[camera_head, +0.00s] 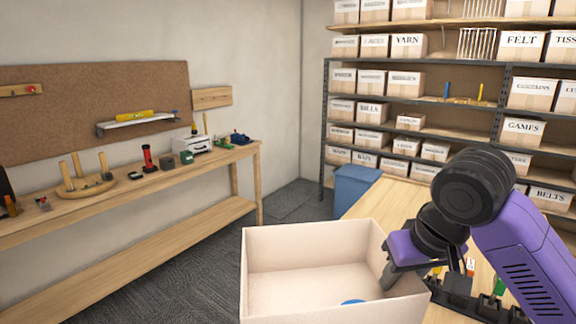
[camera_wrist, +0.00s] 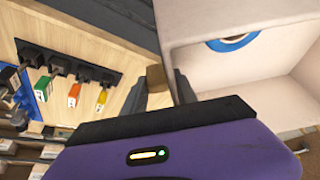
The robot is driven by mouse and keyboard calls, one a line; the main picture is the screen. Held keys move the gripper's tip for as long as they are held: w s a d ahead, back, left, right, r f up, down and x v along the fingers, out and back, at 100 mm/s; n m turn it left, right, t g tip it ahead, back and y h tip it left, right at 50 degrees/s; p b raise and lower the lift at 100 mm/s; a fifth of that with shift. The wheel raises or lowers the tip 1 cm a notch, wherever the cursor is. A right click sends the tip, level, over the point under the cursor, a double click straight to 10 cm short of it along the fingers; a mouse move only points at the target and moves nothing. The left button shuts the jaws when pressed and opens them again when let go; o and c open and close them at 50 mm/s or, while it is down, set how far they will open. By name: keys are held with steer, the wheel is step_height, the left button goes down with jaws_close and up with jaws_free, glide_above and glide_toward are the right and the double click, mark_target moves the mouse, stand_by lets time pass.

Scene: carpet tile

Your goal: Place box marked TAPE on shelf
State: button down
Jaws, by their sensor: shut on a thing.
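An open cream box (camera_head: 305,238) stands at the bottom centre of the head view, with a blue ring (camera_head: 352,301) inside. In the wrist view the box (camera_wrist: 290,100) fills the right side, and the blue ring (camera_wrist: 232,42) lies in it. No lettering shows on its visible sides. My gripper (camera_head: 390,275) is at the box's right wall. In the wrist view my gripper (camera_wrist: 163,85) has one finger on each side of that wall, shut on it. The grey-framed shelf (camera_head: 447,133) stands at the back right, holding several labelled boxes.
A wooden table (camera_head: 372,207) lies under my arm; a black holder with coloured tools (camera_wrist: 80,68) sits left of the box in the wrist view. A blue bin (camera_head: 355,184) stands before the shelf. A workbench (camera_head: 140,185) runs along the left wall. Dark carpet between is clear.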

steer(key=s+f, duration=0.4)
steer(key=f, duration=0.7)
steer(key=s+f+m, duration=0.1)
steer(key=s+f, duration=0.4)
steer(key=f, duration=0.7)
steer(key=s+f, duration=0.5)
steer(key=f, duration=0.6)
steer(key=shift+f+m+h, duration=0.3)
steer(key=shift+a, duration=0.1)
steer(key=shift+w+r, duration=0.15)
steer(key=shift+w, duration=0.05)
